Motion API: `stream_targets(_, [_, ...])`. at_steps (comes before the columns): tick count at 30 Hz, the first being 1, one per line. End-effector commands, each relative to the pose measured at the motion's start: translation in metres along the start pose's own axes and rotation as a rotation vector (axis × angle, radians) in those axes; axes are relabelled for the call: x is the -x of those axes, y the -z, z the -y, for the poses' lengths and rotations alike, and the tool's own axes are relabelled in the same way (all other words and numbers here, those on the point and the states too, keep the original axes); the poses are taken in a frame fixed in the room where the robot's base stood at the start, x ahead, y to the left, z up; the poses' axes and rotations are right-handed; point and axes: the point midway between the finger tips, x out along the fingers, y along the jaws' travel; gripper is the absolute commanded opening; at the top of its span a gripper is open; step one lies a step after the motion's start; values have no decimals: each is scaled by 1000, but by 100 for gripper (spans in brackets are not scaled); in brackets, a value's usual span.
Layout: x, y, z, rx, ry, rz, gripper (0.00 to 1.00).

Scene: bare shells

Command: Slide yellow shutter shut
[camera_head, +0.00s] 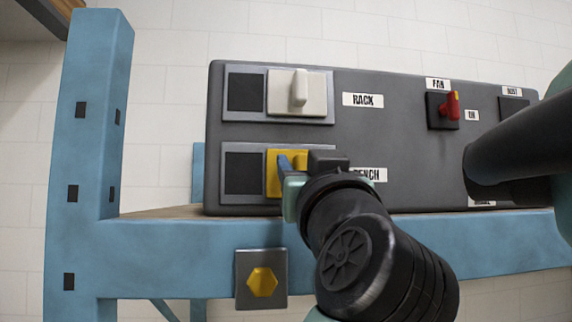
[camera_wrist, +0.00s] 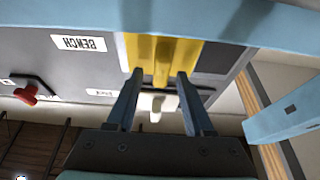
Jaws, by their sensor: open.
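The yellow shutter (camera_head: 272,182) is in the lower frame of the grey panel, by the BENCH label. A dark square opening (camera_head: 245,173) shows uncovered to its left. In the wrist view, which is upside down, the yellow shutter (camera_wrist: 194,58) has a raised yellow grip (camera_wrist: 163,58), and the dark opening (camera_wrist: 216,58) is to its right. My gripper (camera_head: 290,164) is in front of the shutter and partly hides it. In the wrist view my gripper's fingers (camera_wrist: 159,76) are apart, one on each side of the grip, with gaps visible.
A white shutter (camera_head: 312,96) with its own dark opening sits above, by the RACK label. A red switch (camera_head: 449,107) is farther right on the panel (camera_head: 390,130). A blue post (camera_head: 88,130) stands at left. A yellow hexagonal knob (camera_head: 262,282) is on the blue beam below.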

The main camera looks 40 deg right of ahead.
Motion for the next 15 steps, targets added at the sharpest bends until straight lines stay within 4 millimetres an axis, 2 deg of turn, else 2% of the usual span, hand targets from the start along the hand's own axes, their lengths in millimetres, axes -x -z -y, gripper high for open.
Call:
stream_targets(2, [0,0,0,0,0,0,49])
stream_targets(10, [0,0,0,0,0,0,0])
stream_targets(15, [0,0,0,0,0,1,0])
